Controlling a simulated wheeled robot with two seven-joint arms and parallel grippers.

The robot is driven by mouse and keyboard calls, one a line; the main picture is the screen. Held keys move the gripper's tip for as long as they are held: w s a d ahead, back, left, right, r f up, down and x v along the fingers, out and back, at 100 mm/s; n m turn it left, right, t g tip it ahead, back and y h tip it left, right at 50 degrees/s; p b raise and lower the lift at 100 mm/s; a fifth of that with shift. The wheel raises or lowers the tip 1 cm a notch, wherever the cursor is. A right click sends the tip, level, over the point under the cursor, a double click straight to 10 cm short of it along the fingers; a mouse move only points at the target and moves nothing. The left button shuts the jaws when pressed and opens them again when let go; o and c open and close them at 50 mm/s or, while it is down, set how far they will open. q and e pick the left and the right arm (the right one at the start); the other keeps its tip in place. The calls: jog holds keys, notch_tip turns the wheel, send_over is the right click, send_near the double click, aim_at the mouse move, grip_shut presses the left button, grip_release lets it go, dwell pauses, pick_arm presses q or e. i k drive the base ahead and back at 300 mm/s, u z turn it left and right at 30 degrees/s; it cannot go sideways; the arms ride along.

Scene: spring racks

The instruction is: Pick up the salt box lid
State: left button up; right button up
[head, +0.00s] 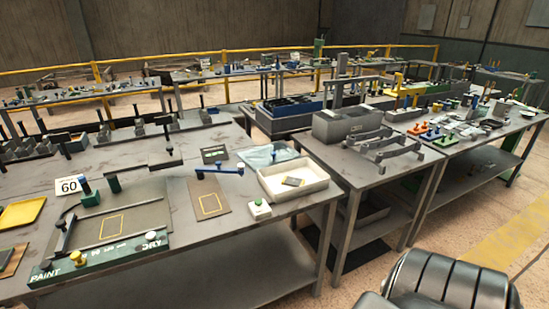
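A grey rectangular box (333,129) stands near the back of the middle table, with a dark upright post behind it. I cannot tell whether it is the salt box, or whether its top is a separate lid. No other thing in the head view shows clearly as a salt box lid. Neither of my grippers is in view.
The left table (232,238) bears a white tray (318,188) holding a small dark plate, a green board marked PAINT and DRY (110,257), and a yellow tray (22,214). A grey metal frame (394,148) stands right of the grey box.

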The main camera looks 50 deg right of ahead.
aim_at(273, 153)
jog(key=z, duration=1.65)
